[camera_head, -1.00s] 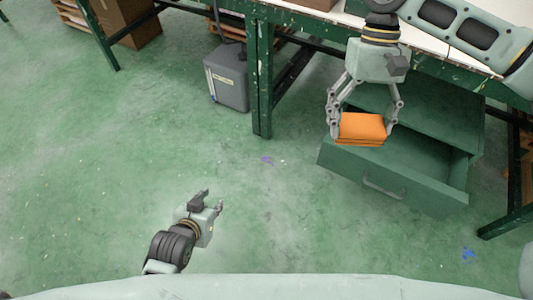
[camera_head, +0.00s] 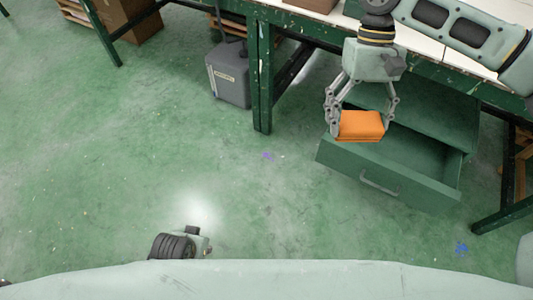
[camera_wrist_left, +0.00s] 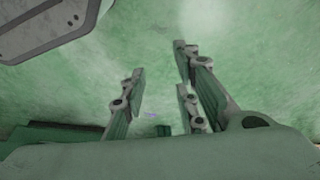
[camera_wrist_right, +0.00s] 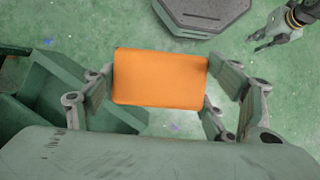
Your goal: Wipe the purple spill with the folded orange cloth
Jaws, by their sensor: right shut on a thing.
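The folded orange cloth (camera_head: 362,128) is held in my right gripper (camera_head: 360,122), which is shut on its sides above an open green drawer. The cloth also fills the middle of the right wrist view (camera_wrist_right: 160,78). A small purple mark (camera_head: 267,156) lies on the green floor, left of the drawer and apart from the cloth. My left gripper (camera_wrist_left: 160,75) is open and empty over the floor. In the head view it is mostly hidden low by my own body.
The open drawer (camera_head: 385,185) juts out under a green-legged workbench (camera_head: 262,75). A grey canister (camera_head: 229,75) stands by the bench leg. A blue mark (camera_head: 461,249) is on the floor at lower right. The floor at left and centre is clear.

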